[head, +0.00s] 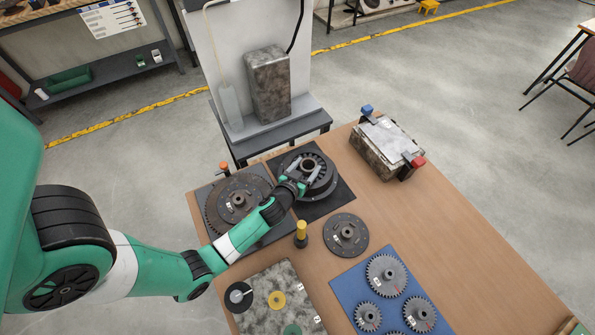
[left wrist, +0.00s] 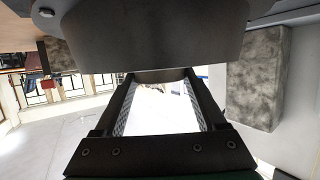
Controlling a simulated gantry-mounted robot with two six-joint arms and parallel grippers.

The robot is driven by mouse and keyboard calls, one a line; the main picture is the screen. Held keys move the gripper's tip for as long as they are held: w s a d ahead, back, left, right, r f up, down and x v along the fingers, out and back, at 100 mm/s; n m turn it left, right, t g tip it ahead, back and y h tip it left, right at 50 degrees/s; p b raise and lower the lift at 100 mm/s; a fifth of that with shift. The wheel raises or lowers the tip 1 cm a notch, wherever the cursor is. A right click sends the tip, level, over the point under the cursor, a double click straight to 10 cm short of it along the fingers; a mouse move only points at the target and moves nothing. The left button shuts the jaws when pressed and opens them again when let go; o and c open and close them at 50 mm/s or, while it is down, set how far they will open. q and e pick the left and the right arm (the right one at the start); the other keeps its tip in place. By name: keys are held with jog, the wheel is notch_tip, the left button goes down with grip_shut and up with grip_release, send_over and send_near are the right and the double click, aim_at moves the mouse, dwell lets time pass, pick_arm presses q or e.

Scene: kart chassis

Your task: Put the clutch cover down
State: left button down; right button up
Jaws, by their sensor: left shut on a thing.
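The clutch cover (head: 325,182) is a dark round part with a raised central ring, at the middle of the head view over a black mat (head: 345,196). My left gripper (head: 304,173) is shut on it near the central ring. In the left wrist view the two fingers (left wrist: 160,95) reach up to the cover's dark round body (left wrist: 155,38), which fills the top. I cannot tell whether the cover rests on the mat or hangs just above it. My right gripper is not in view.
A toothed flywheel-like disc (head: 238,200) lies on a mat to the left. A smaller clutch disc (head: 345,233), a yellow-topped tool (head: 301,234) and a blue mat (head: 345,280) with gears lie nearer. A clamped metal box (head: 388,147) stands right. The table's right side is clear.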

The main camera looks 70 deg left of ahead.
pick_arm(q)
jog(key=shift+w+a, duration=0.1)
jog(key=shift+w, duration=0.2)
jog(key=shift+w+f+b, duration=0.2)
jog(key=shift+f+b, duration=0.85)
jog(key=shift+f, duration=0.75)
jog(key=shift+a, duration=0.1)
